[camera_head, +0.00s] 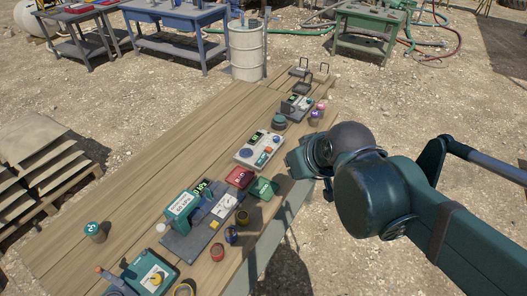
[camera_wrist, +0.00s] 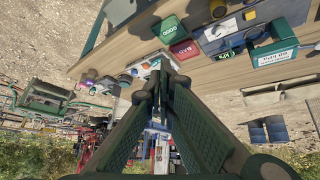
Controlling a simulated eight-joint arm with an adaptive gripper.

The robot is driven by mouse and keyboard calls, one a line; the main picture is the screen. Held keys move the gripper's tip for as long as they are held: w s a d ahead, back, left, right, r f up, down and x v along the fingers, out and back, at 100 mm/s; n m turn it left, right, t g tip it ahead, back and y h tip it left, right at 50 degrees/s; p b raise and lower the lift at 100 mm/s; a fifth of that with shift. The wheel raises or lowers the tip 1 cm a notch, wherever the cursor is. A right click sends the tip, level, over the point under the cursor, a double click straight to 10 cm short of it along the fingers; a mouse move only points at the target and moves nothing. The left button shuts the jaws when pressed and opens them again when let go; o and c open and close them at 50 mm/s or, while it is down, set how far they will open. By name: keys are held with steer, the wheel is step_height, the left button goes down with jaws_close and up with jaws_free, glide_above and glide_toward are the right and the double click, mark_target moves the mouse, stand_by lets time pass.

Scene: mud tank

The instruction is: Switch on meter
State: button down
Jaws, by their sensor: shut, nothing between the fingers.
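Several devices on the wooden table could be the meter; I cannot tell which one the task means. A pale grey device (camera_head: 258,149) with a dark display, a blue round part and coloured buttons lies mid-table. A similar grey device (camera_head: 299,107) with a green-lit display lies farther back. My gripper (camera_head: 300,160) is shut and empty, at the table's right edge, right of the mid-table device. In the wrist view its fingers (camera_wrist: 166,78) come together near a pale device (camera_wrist: 146,68), partly hidden.
A red bin (camera_head: 240,177) and a green bin (camera_head: 264,188) stand near the table's right edge. A white-and-green scale-like unit (camera_head: 183,206) stands nearer. Several small jars line the right edge. The table's left side is mostly clear, except a teal-topped jar (camera_head: 94,231).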

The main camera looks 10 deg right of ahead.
steer(key=w+f+n+t+y, duration=0.1)
steer(key=w+f+n, duration=0.3)
steer(key=w, duration=0.6)
steer(key=w+f+n+t+y+b, duration=0.1)
steer(key=w+f+n, duration=0.4)
steer(key=w, duration=0.5)
steer(key=shift+d+f+y, duration=0.15)
steer(key=shift+f+y, duration=0.35)
steer(key=shift+f, duration=0.3)
steer(key=shift+w+f+b, duration=0.1)
steer(key=shift+f+b, duration=0.05)
steer(key=shift+b, duration=0.15)
steer(key=b, duration=0.2)
glide_above(264, 158)
steer(key=s+a, duration=0.1)
steer(key=a, duration=0.1)
steer(key=shift+s+d+f, duration=0.1)
steer(key=shift+d+f, duration=0.05)
steer(key=shift+f, duration=1.4)
steer(key=shift+s+d+f, duration=0.1)
steer(key=shift+f, duration=1.45)
steer(key=shift+w+d+f+b, duration=0.15)
steer(key=shift+w+d+f, duration=0.1)
steer(key=shift+f, duration=0.35)
steer(key=shift+w+d+f+b, duration=0.1)
steer(key=shift+w+d+f, duration=0.1)
steer(key=shift+f, duration=0.35)
steer(key=shift+w+d+f+b, duration=0.15)
steer(key=shift+w+d+f, duration=0.1)
steer(key=shift+f, duration=0.35)
